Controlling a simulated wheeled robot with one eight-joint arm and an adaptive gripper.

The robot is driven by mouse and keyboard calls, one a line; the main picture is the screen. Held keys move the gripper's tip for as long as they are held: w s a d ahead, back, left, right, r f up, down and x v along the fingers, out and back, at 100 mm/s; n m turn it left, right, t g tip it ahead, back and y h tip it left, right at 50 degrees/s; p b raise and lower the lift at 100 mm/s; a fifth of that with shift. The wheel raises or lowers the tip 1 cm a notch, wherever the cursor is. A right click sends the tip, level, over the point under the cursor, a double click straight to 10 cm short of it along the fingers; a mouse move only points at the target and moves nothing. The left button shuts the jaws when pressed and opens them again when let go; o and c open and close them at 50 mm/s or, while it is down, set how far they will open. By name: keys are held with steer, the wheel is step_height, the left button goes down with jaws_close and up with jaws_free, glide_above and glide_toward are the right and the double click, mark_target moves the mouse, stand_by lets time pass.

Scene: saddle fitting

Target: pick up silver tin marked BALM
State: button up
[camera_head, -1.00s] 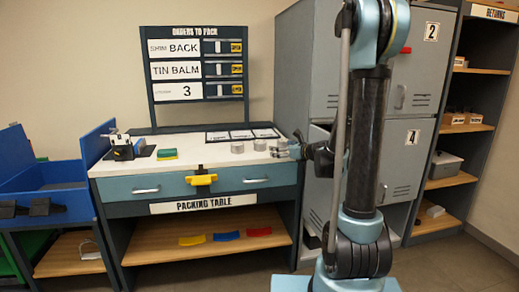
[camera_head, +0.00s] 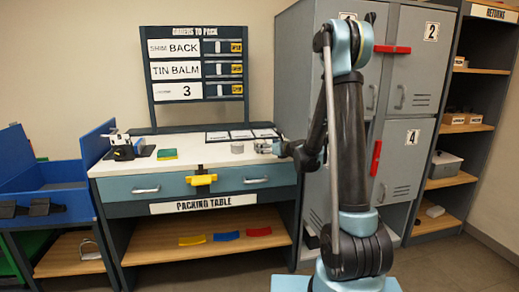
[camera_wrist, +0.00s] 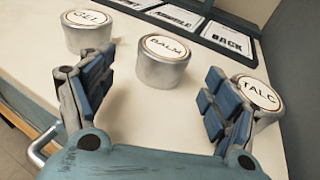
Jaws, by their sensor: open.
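The silver tin marked BALM (camera_wrist: 162,64) stands upright on the white tabletop in the wrist view, its lid label facing up. My gripper (camera_wrist: 164,82) is open, with one finger on each side of the line to the tin. The tin is just ahead, between and slightly beyond the fingertips, with no visible contact. In the head view my gripper (camera_head: 270,147) is over the right part of the packing table (camera_head: 205,155) and hides most of the tins there.
A tin marked GEL (camera_wrist: 88,32) stands to the left. A tin marked TALC (camera_wrist: 256,96) stands close beside the right finger, partly hidden by it. Cards (camera_wrist: 178,18) lie behind the tins. In the head view, one tin (camera_head: 237,147) stands left of my gripper.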

steer(key=shift+x, duration=2.7)
steer(key=shift+w+d, duration=0.1)
steer(key=shift+d, duration=0.1)
steer(key=c, duration=1.2)
